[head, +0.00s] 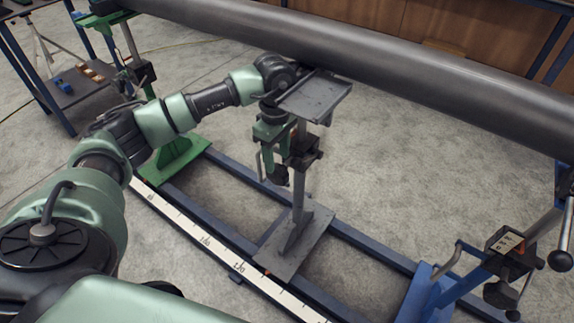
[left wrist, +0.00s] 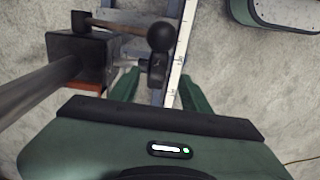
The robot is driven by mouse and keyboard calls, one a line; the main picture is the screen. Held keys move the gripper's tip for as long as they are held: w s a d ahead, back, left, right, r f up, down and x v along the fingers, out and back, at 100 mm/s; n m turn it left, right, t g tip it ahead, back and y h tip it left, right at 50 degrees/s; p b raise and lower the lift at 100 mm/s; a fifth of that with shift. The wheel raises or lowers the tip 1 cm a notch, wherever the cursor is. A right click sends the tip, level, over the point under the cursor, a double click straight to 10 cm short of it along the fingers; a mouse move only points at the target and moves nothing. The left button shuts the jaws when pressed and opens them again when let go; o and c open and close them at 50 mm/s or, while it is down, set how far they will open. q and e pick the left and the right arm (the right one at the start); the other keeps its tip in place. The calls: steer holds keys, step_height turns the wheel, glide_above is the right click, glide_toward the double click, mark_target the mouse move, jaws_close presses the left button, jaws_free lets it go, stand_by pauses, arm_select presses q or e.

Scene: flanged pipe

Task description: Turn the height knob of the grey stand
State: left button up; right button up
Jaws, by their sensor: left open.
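The grey stand (head: 299,190) is upright on the rail frame, with a flat grey head (head: 316,97) and a dark clamp block (head: 307,151) on its post. The block (left wrist: 82,62) also shows in the left wrist view. A dark knob (left wrist: 157,70) sticks out from it on a short shaft; in the head view a dark knob (head: 281,176) hangs below the gripper. My left gripper (head: 270,138) is beside the block, pointing down. In the left wrist view its green fingers (left wrist: 158,92) are apart, with the knob between or just beyond their tips; contact is unclear.
A lever with a black ball end (left wrist: 162,35) lies close to the knob. A large grey pipe (head: 380,62) runs above the stand. A green stand (head: 172,158) is at left, a blue stand (head: 435,285) at right. The floor between rails is clear.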

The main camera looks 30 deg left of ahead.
mark_target(278, 175)
arm_select(q)
steer(key=shift+w, duration=0.2)
steer(key=shift+f, duration=0.3)
step_height(278, 175, down, 7)
steer(key=shift+f+b, duration=0.1)
steer(key=shift+b, duration=0.4)
arm_select(e)
steer(key=r, duration=0.1)
steer(key=w+r, duration=0.1)
steer(key=r, duration=0.1)
steer(key=shift+r, duration=0.25)
arm_select(q)
jaws_close()
